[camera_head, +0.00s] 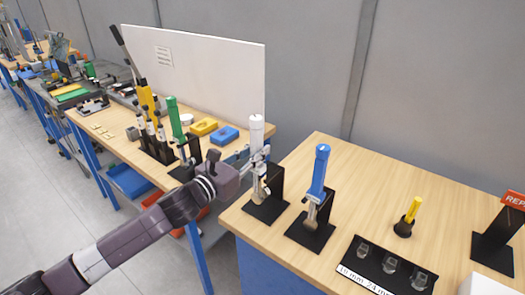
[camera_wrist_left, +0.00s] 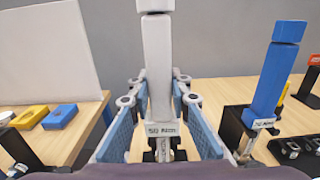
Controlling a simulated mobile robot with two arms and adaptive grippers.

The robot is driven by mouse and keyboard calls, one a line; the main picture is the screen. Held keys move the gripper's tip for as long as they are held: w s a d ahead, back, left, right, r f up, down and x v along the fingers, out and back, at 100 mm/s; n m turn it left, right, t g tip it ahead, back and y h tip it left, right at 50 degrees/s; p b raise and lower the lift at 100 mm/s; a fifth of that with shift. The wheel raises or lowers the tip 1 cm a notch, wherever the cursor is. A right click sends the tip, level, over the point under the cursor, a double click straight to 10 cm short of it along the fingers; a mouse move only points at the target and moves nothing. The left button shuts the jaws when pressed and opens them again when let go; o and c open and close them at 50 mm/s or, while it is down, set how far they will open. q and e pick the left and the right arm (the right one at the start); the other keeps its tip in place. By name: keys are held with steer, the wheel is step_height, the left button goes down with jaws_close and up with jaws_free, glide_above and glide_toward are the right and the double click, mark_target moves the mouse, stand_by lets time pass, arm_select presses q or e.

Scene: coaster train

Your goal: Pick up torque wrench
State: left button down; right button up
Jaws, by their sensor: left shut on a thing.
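A white-handled torque wrench (camera_head: 257,130) stands upright in a black holder (camera_head: 268,208) at the left end of the near wooden table. In the left wrist view the white wrench (camera_wrist_left: 157,50) rises through the middle, with a small label low on its handle. My left gripper (camera_head: 258,160) is shut on the white wrench, with its blue-padded fingers (camera_wrist_left: 158,100) on either side of the shaft. The wrench's lower end is partly hidden by the gripper. Whether it is clear of its holder I cannot tell. My right gripper is not in view.
A blue wrench (camera_head: 319,172) stands in its own black holder close to the right. A green wrench (camera_head: 175,120) and yellow ones stand on the far table behind my arm. A white panel (camera_head: 205,70) rises behind.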

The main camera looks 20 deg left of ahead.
arm_select(q)
steer(key=b+v, duration=0.5)
steer(key=v, duration=0.9)
steer(key=shift+s+a, duration=0.15)
steer(key=shift+s, duration=0.1)
steer(key=shift+r, duration=0.15)
steer(key=c, duration=2.4)
jaws_free()
jaws_close()
